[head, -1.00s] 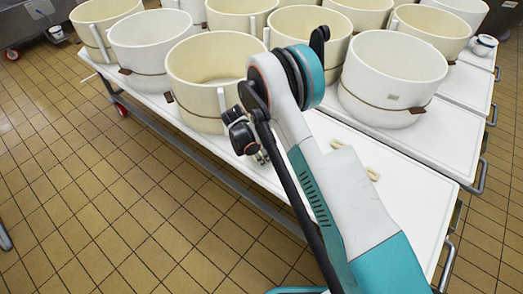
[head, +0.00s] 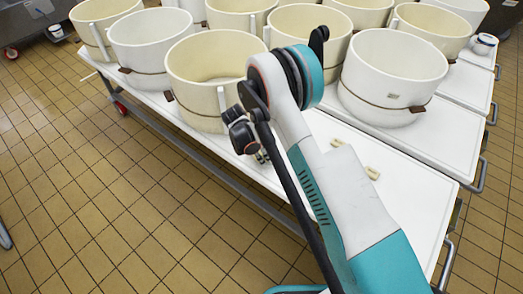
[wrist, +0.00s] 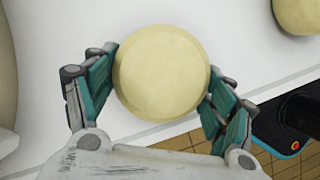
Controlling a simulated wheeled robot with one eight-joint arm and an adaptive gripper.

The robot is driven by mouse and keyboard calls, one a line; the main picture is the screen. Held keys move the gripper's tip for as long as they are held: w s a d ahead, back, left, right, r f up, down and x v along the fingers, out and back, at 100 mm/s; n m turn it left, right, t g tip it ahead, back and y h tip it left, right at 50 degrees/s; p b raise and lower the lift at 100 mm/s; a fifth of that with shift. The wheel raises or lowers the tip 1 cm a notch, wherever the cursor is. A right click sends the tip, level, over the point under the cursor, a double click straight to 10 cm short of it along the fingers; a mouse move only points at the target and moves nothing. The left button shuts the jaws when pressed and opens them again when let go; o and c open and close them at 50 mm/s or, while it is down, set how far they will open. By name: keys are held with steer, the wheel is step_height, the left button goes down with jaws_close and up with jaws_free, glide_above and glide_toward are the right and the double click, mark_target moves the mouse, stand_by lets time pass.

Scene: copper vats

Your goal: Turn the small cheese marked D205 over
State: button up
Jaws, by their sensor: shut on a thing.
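A small round pale-yellow cheese (wrist: 161,73) fills the middle of the wrist view, its flat face towards the camera. No marking is legible on it, so I cannot read D205. My gripper (wrist: 168,68) is shut on the cheese, one teal finger at its left side and one at its right. In the head view, only a little of my gripper (head: 262,157) shows beneath the wrist, by the near edge of the white table (head: 400,190). The held cheese is hidden there.
Another rounded yellowish thing (wrist: 299,13) is at the top right of the wrist view. Several large cream vats, the nearest one (head: 205,75) close to my wrist, crowd the table. Two small pale pieces (head: 372,173) lie right of my arm.

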steer(key=shift+f, duration=0.45)
stand_by(0.3)
steer(key=o, duration=1.6)
steer(key=v, duration=1.2)
steer(key=shift+r, duration=0.1)
